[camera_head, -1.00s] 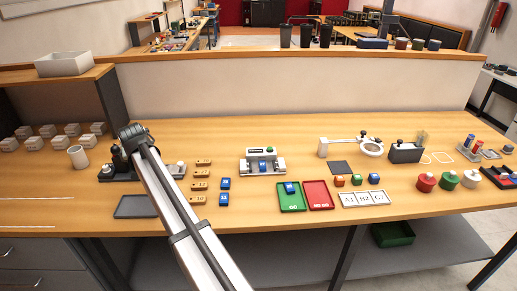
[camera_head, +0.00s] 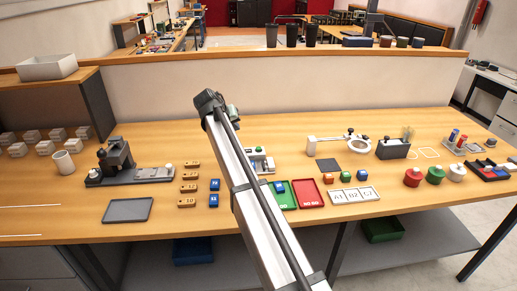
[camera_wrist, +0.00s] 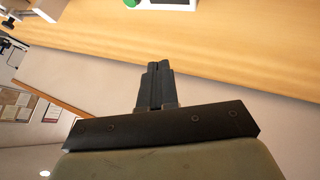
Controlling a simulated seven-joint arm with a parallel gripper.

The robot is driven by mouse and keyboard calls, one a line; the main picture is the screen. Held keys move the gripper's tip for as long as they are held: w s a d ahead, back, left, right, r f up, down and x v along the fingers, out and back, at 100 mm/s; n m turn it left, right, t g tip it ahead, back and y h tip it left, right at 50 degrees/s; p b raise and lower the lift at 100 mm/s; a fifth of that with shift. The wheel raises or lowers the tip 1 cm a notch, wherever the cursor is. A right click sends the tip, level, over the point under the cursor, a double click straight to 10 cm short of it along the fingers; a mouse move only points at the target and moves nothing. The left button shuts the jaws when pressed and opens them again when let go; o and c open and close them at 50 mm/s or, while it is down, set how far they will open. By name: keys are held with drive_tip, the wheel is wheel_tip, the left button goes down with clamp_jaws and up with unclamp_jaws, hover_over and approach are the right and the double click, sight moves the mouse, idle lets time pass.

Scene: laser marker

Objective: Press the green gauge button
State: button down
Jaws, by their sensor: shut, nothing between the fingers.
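The grey gauge (camera_head: 266,165) stands on the bench near the middle in the head view, its left part hidden behind my arm. Its green button (camera_head: 258,149) shows just to the right of my arm. In the wrist view, the green button (camera_wrist: 132,3) and a bit of the gauge's pale body (camera_wrist: 170,4) are cut off by the top edge. My gripper's fingers (camera_wrist: 158,68) are shut and empty, and apart from the button. In the head view my gripper is mostly hidden behind the end of my arm, up and left of the gauge.
Green (camera_head: 304,192) and red (camera_head: 306,181) trays lie right of my arm. Blue blocks (camera_head: 214,192), tan blocks (camera_head: 189,177) and a dark press-like device (camera_head: 117,160) are to its left. A low partition (camera_head: 290,82) stands behind the bench. Bare bench lies behind the gauge.

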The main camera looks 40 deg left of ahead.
drive_tip(key=r+h, duration=0.2)
hover_over(257, 148)
drive_tip(key=shift+s+f+m+t, duration=0.1)
drive_tip(key=shift+s+m+t, duration=0.05)
drive_tip(key=shift+m+t, duration=0.25)
drive_tip(key=shift+f, duration=4.4)
drive_tip(key=shift+f, duration=0.95)
drive_tip(key=shift+r, duration=3.45)
